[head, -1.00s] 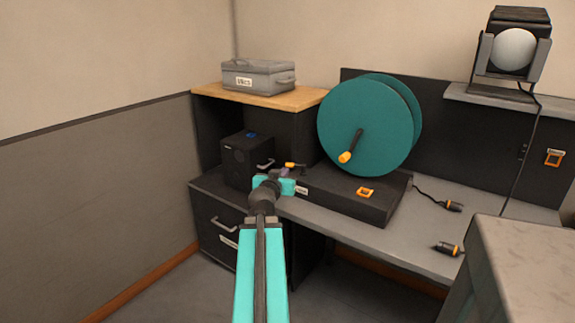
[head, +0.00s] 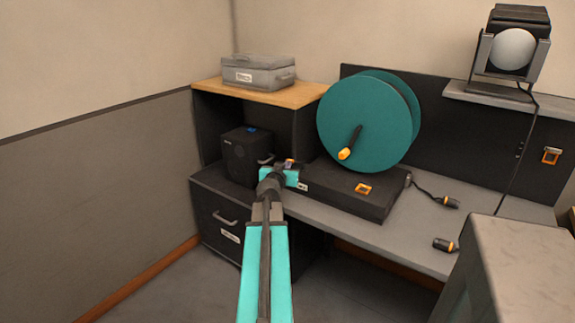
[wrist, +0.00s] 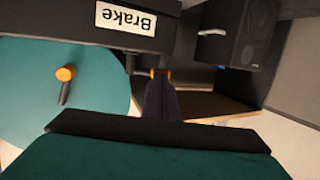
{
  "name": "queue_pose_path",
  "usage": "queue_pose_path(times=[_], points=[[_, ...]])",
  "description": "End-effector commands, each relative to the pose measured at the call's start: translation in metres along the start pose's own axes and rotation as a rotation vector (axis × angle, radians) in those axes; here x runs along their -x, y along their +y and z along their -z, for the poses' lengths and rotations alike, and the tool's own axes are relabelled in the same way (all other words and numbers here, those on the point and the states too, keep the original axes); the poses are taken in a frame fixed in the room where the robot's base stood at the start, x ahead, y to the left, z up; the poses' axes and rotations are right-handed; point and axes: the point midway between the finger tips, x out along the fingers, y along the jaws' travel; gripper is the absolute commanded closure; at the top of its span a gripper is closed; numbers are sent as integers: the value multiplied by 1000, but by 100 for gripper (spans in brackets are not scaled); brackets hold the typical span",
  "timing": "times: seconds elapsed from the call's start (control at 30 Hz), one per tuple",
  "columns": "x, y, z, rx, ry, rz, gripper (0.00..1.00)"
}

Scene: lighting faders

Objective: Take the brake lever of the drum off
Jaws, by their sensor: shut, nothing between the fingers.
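The teal drum (head: 366,122) stands on a black base (head: 345,190), and its crank with an orange knob (head: 344,153) faces me. The base bears a white label, which reads "Brake" in the wrist view (wrist: 126,18). An orange bit of the brake lever (wrist: 154,72) shows at the tips of my dark fingers in the wrist view.
A black box with a handle (head: 246,155) stands just left of my gripper, under a wooden shelf (head: 290,103) carrying a grey case (head: 258,75). An orange-framed switch (head: 363,189) sits on the base. Cable plugs (head: 444,245) lie on the desk at right.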

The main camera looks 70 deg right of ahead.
Motion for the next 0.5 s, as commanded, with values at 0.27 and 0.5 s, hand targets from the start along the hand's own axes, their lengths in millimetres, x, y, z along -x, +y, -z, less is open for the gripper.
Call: queue_pose_path(times=[0.27, 0.5], points=[[-8, 0, 0, 1, 0, -1, 100], [-8, 0, 0, 1, 0, -1, 100]])
